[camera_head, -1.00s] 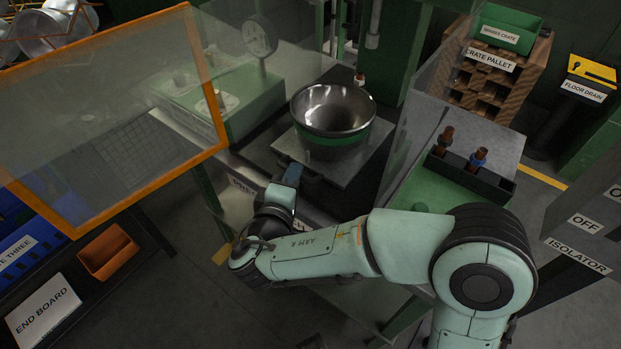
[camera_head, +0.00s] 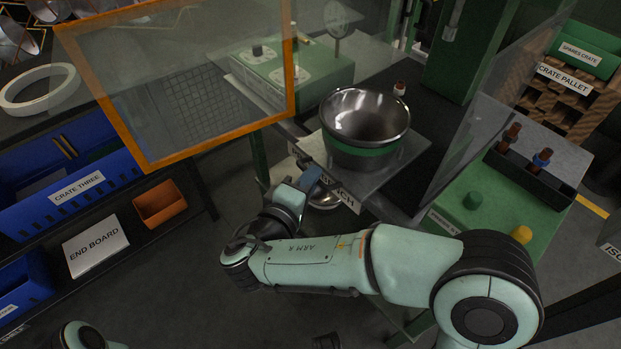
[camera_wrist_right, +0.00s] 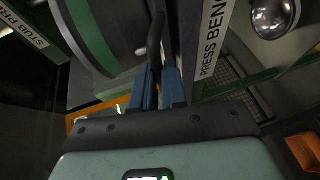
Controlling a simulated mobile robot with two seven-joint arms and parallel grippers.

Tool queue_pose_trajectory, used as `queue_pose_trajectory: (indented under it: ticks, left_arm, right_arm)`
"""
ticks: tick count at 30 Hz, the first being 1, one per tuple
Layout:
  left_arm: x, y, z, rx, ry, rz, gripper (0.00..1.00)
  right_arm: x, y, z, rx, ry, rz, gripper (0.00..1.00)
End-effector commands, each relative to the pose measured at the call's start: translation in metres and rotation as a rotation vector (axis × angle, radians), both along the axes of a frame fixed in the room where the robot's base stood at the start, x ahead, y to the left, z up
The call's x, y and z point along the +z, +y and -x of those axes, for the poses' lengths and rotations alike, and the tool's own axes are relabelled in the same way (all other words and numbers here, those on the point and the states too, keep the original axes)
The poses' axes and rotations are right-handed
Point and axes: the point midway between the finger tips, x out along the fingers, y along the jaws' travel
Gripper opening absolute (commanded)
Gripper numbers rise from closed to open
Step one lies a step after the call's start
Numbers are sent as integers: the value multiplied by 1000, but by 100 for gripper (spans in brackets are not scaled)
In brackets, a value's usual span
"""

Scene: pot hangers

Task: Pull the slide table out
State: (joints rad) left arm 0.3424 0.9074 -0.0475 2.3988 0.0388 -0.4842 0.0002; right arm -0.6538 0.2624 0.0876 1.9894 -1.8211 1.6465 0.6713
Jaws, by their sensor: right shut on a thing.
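The slide table (camera_head: 388,178) is a grey metal plate on the press bench, with a large steel pot (camera_head: 366,122) with a green band standing on it. My right gripper (camera_head: 312,178) is at the plate's front left edge, by the PRESS BENCH label (camera_head: 340,187). In the right wrist view its blue fingers (camera_wrist_right: 158,88) are closed around a dark handle (camera_wrist_right: 156,40). The pot's banded side (camera_wrist_right: 95,35) is close to the fingers there. Only a piece of my left arm shows at the lower left of the head view; its gripper is outside the view.
An orange-framed clear panel (camera_head: 190,95) stands left of the bench. A clear guard (camera_head: 490,110) and a green surface with knobs (camera_head: 490,205) are on the right. Blue crates and an orange bin (camera_head: 160,204) are at left. Floor in front is largely open.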

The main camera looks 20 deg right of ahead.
Motion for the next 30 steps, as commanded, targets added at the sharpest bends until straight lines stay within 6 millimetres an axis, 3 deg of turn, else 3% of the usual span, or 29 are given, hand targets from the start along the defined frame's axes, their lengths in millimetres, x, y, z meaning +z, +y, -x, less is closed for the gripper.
queue_pose_trajectory:
  ticks: [11, 12, 13, 23, 30]
  left_arm:
    - [0, 0, 0, -1, 1, 0, 0]
    - [0, 0, 0, -1, 1, 0, 0]
    - [0, 0, 0, -1, 1, 0, 0]
    - [1, 0, -1, -1, -2, 0, 0]
    - [12, -2, -14, -5, -48, -3, 0]
  right_arm:
    - [1, -1, 0, -2, -1, 0, 0]
    - [1, -1, 0, -1, -1, 0, 19]
    - [1, -1, 0, -1, -1, 0, 22]
    - [1, 2, 2, 1, 0, 0, 22]
    - [9, 29, 27, 7, -1, -1, 22]
